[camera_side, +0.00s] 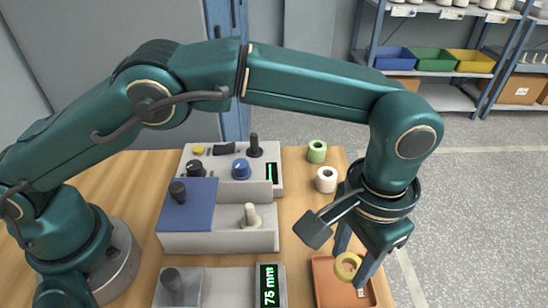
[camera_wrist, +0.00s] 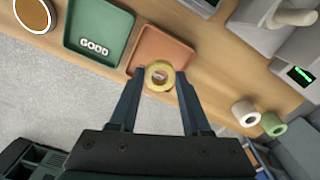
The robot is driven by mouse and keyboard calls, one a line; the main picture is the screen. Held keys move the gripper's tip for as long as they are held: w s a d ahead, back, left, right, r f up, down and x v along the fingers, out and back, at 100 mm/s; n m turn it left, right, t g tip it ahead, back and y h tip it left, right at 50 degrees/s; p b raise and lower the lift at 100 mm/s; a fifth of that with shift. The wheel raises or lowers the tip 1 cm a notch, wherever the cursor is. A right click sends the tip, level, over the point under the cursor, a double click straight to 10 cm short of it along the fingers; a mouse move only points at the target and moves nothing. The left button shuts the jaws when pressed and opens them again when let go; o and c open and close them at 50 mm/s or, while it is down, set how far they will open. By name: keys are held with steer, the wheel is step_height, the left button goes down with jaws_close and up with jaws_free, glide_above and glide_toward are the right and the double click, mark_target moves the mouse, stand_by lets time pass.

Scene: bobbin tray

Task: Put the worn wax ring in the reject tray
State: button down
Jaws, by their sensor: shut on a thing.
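A yellow wax ring (camera_side: 347,266) is held between the fingertips of my gripper (camera_side: 352,264), which is shut on it. In the wrist view the ring (camera_wrist: 159,75) sits between the two fingertips (camera_wrist: 158,78), its hole facing the camera. The orange-brown reject tray (camera_wrist: 160,37) lies behind and below the ring, which overlaps the tray's near edge in that view. In the side view the ring appears in front of the tray (camera_side: 325,290), with a white marking partly visible inside. I cannot tell the exact height of the ring above the tray.
A green tray marked GOOD (camera_wrist: 97,27) lies beside the reject tray. A white bobbin (camera_side: 327,179) and a green bobbin (camera_side: 317,151) stand on the wooden bench. A fixture with knobs (camera_side: 230,166) and a gauge reading 75 mm (camera_side: 270,285) stand left of the gripper.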

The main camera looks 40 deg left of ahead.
mark_target(342, 284)
steer(key=shift+f, duration=2.1)
steer(key=shift+f, duration=0.15)
steer(key=c, duration=0.6)
jaws_free()
steer(key=shift+c, duration=0.2)
